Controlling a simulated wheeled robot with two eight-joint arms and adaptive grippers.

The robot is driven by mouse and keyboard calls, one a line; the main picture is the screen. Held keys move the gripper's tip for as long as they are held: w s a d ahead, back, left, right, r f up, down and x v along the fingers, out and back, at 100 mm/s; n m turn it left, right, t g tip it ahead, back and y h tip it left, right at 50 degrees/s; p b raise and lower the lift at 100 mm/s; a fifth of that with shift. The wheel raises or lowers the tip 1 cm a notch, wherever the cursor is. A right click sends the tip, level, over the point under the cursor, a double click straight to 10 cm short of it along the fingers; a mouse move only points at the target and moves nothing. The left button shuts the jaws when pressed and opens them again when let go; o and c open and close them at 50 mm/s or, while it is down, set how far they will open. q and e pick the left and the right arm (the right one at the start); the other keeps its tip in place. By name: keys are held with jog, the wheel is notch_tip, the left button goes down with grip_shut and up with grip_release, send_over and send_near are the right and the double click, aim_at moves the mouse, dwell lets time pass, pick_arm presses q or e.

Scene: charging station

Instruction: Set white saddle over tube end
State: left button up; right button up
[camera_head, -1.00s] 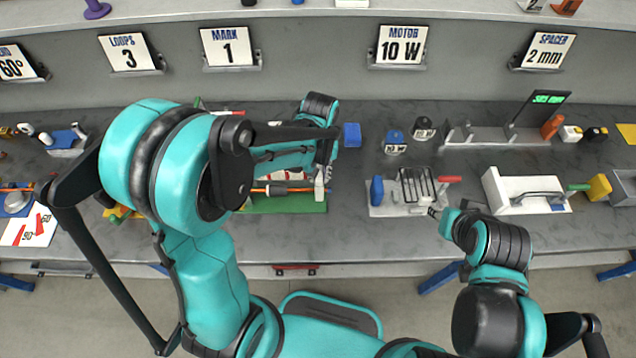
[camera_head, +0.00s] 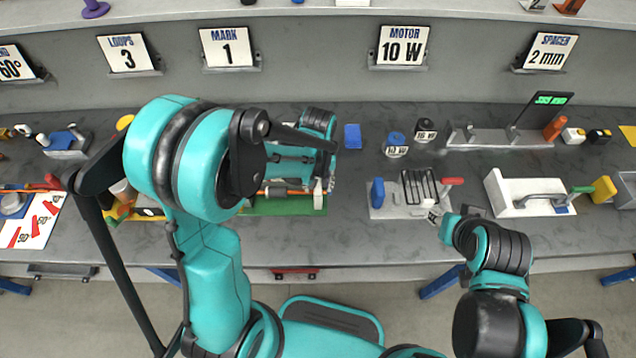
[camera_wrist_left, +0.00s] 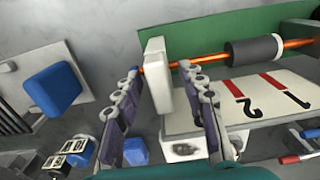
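The white saddle (camera_wrist_left: 159,78) stands across the copper-coloured tube (camera_wrist_left: 295,43) near its left end. A short bit of tube shows left of the saddle; how fully it sits over the tube is hidden. It also shows in the head view (camera_head: 318,199), at the right end of the green board (camera_head: 285,209). My left gripper (camera_wrist_left: 160,72) has one finger on each side of the saddle, with narrow gaps visible beside it. It shows partly in the head view (camera_head: 328,182). My right gripper (camera_head: 436,216) is by the grey fixture's front right corner; its fingers are too small to judge.
A black sleeve (camera_wrist_left: 256,49) is around the tube, near a white plate numbered 1 and 2 (camera_wrist_left: 250,95). A blue block (camera_head: 353,136) stands behind the board. The grey fixture (camera_head: 385,212) with a wire rack is to the right. Bare table lies in front.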

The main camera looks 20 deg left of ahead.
pick_arm(q)
jog(key=shift+r, duration=0.3)
notch_tip(320, 180, up, 11)
jog(key=p, duration=0.3)
jog(key=shift+p, duration=0.4)
jog(key=s+a+r+m+t, duration=0.3)
jog(key=s+r+t, duration=0.4)
jog(key=s, duration=0.3)
jog(key=shift+s+a+r, duration=0.15)
jog(key=shift+a+r, duration=0.3)
jog(key=shift+a, duration=0.4)
notch_tip(320, 180, down, 7)
jog(key=b, duration=0.7)
